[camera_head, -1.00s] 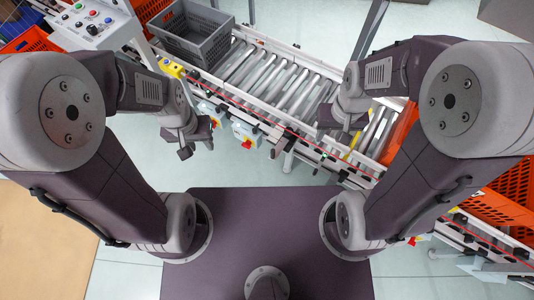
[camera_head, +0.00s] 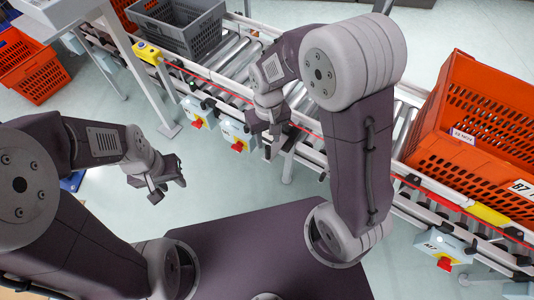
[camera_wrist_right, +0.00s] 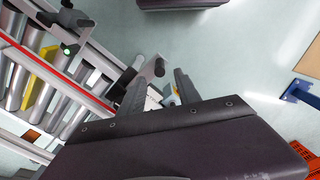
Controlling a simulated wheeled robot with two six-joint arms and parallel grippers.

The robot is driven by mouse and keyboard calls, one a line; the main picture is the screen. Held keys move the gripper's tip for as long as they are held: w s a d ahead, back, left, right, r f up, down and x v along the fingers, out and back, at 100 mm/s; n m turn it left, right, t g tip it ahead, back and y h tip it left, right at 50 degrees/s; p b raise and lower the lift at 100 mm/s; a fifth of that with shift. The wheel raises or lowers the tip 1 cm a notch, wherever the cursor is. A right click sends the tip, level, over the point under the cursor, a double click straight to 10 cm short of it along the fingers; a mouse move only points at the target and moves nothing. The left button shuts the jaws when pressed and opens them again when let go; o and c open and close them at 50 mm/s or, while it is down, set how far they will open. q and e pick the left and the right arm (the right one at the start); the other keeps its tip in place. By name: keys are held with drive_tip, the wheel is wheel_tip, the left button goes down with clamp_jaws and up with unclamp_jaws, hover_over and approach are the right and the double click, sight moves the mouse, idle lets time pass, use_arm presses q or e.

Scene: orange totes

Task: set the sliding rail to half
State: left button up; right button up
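I cannot tell for sure which part is the sliding rail. A long rail with a red line (camera_head: 210,82) runs along the conveyor's near side in the head view; the right wrist view shows a red-lined rail (camera_wrist_right: 55,75) too. A pale bar with a yellow section (camera_head: 490,214) lies along the near side farther right. My right gripper (camera_head: 273,128) hangs at the conveyor's near edge; its two fingers (camera_wrist_right: 160,92) are apart in the wrist view, with nothing clearly held. My left gripper (camera_head: 168,186) is open and empty over the floor, away from the conveyor.
A grey crate (camera_head: 190,38) stands on the rollers at the upper left. A large orange tote (camera_head: 425,130) sits on the conveyor at right. Boxes with red-and-yellow switches (camera_head: 237,137) hang below the near edge. Orange totes (camera_head: 35,75) stand at far left.

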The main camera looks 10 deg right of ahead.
sight(268, 151)
wheel_tip(268, 151, down, 8)
drive_tip(key=b, duration=0.3)
clamp_jaws()
idle(1.3)
